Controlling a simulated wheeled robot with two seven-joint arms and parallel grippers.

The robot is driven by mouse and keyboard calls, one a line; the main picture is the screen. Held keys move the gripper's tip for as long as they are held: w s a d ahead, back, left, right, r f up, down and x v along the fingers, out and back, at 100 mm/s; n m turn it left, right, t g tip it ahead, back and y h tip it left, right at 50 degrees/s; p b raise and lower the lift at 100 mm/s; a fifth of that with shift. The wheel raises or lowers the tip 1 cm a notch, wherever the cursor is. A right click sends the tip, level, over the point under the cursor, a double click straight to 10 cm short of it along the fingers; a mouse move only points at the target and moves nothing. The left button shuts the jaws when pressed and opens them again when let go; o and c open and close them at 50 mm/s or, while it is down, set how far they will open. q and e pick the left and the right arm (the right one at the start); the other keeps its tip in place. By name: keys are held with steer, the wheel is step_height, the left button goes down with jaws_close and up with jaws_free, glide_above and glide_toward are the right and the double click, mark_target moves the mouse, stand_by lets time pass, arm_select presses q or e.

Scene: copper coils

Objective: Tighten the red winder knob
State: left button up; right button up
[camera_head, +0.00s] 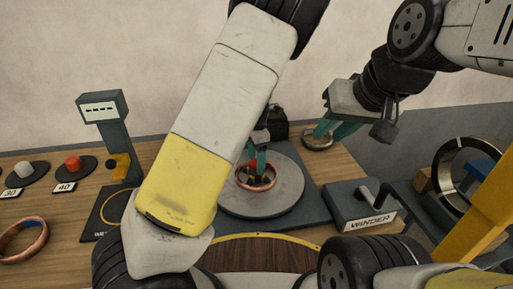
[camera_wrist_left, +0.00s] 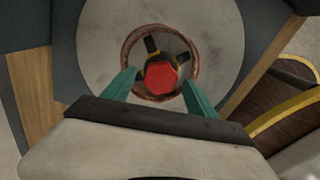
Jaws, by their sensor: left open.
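The red knob (camera_wrist_left: 161,75) shows in the left wrist view on top of a dark part with yellow-tipped arms. It sits inside a copper coil (camera_wrist_left: 128,48) on the round grey winder plate (camera_wrist_left: 208,25). My left gripper (camera_wrist_left: 159,88) is open, with one teal finger on each side of the knob's lower side in the picture; contact cannot be told. My right gripper (camera_head: 335,130) hangs to the right of the plate, fingers apart, seemingly empty.
The block labelled WINDER (camera_head: 362,207) with a dark handle stands right of the plate. A scale with a display (camera_head: 101,108), red and white pieces on dark discs, and a copper ring (camera_head: 24,241) are at left.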

arm_select(q)
steer(key=shift+f, duration=0.2)
steer(key=c, duration=1.4)
